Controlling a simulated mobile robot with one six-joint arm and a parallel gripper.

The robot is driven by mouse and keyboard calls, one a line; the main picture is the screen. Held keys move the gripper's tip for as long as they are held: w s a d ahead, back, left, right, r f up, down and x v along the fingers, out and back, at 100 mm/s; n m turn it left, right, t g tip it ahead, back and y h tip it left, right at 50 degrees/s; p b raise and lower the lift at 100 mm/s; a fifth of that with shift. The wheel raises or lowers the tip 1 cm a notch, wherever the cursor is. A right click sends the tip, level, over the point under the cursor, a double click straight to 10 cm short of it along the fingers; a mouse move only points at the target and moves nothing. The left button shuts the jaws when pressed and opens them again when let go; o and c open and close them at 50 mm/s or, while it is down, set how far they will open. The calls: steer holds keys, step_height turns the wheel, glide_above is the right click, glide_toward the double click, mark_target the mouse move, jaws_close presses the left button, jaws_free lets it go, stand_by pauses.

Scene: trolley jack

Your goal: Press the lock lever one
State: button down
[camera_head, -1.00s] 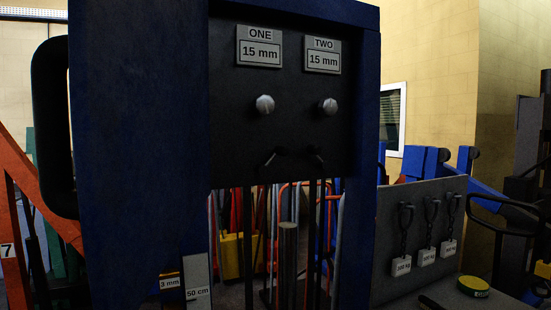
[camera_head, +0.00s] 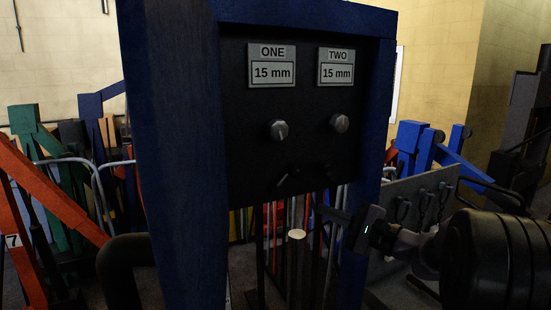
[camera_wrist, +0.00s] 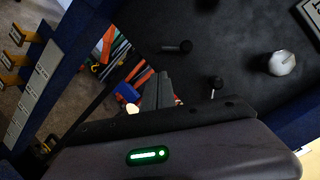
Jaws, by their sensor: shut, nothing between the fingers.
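The black panel carries the label ONE (camera_head: 272,66) at left and the label TWO (camera_head: 337,67) at right, both reading 15 mm. The small dark lock lever one (camera_head: 287,179) is at the panel's lower edge, left of a similar lever two (camera_head: 324,172); both are dim. In the wrist view I take the upper lever (camera_wrist: 178,47) as one and the lower (camera_wrist: 217,85) as two. My gripper (camera_head: 320,209) comes from the right, below the panel, its fingers together and empty. In the wrist view its fingertips (camera_wrist: 163,76) are below lever one, seemingly apart from it.
A grey knob (camera_head: 278,130) sits above lever one and another (camera_head: 340,123) above lever two. Blue posts (camera_head: 170,150) frame the panel on both sides. A pale-topped vertical rod (camera_head: 297,235) stands below, close to my fingers. A grey board (camera_head: 420,205) stands at right.

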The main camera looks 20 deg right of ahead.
steer(key=w+d+r+m+t+h, duration=0.1)
steer(key=d+t, duration=0.1)
steer(key=d, duration=0.3)
steer(key=shift+d+r+m+p, duration=0.15)
steer(key=shift+d+m+p, duration=0.15)
steer(key=shift+d+m, duration=0.1)
steer(key=w+a+r+p, duration=0.3)
steer(key=w+a, duration=0.4)
steer(key=w, duration=0.1)
steer(key=shift+w+r, duration=0.25)
steer(key=shift+w, duration=0.1)
